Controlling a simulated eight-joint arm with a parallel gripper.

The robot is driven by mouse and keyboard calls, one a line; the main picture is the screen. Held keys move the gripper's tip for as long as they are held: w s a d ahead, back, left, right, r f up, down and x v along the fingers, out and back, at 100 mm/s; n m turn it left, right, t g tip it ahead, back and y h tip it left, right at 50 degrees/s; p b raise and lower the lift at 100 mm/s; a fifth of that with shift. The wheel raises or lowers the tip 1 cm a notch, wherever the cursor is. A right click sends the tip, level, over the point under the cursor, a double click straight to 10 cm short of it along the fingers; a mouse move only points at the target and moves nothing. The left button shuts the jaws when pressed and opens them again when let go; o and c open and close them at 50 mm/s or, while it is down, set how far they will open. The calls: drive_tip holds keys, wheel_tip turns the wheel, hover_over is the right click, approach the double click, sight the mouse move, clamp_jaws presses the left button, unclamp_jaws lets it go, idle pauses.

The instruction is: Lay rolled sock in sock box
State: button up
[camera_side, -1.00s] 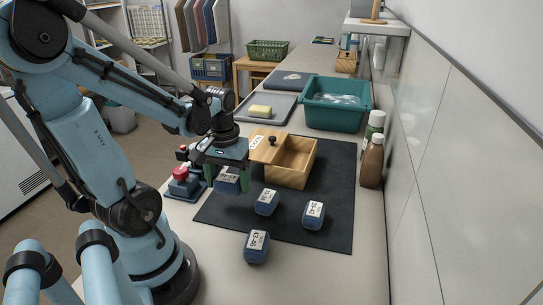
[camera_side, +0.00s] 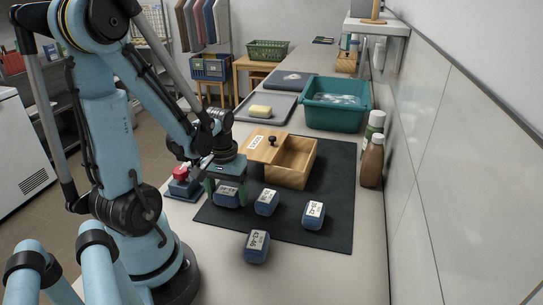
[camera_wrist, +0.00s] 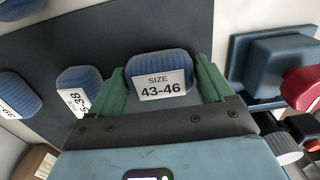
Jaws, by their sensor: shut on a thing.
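The wooden sock box (camera_side: 299,175) stands on the dark mat. Its lid (camera_side: 267,146), with a dark knob and a white label, lies at the left, leaving part of the box uncovered. My gripper (camera_side: 227,194) is to the left of and nearer than the box. Its green fingers are shut on a blue rolled sock (camera_side: 226,198), whose label reads 43-46 in the wrist view (camera_wrist: 160,66). The sock is at or just above the mat; I cannot tell which. Other blue rolled socks lie at the middle (camera_side: 267,204), right (camera_side: 313,216) and front (camera_side: 256,249).
A red button on a blue base (camera_side: 181,175) sits close left of my gripper. Behind are a grey tray with a yellow sponge (camera_side: 260,111) and a teal tub (camera_side: 335,115). Bottles (camera_side: 372,160) stand at the right by the wall. The mat's front right (camera_side: 335,238) is clear.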

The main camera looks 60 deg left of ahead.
sight(227, 191)
drive_tip(key=shift+f, duration=0.15)
drive_tip(key=o, duration=0.9)
drive_tip(key=shift+r, duration=6.05)
drive_tip(key=w+d+m+t, duration=0.2)
drive_tip(key=w+d+m, duration=0.1)
drive_tip(key=d, duration=0.1)
drive_tip(key=w+d+m+t, duration=0.2)
drive_tip(key=d+m, duration=0.1)
drive_tip(key=d, duration=0.2)
drive_tip(key=w+d+m+t, duration=0.3)
drive_tip(key=d, duration=0.2)
drive_tip(key=shift+w+d+r, duration=0.2)
drive_tip(key=shift+w+r, duration=0.1)
drive_tip(key=shift+r, duration=0.1)
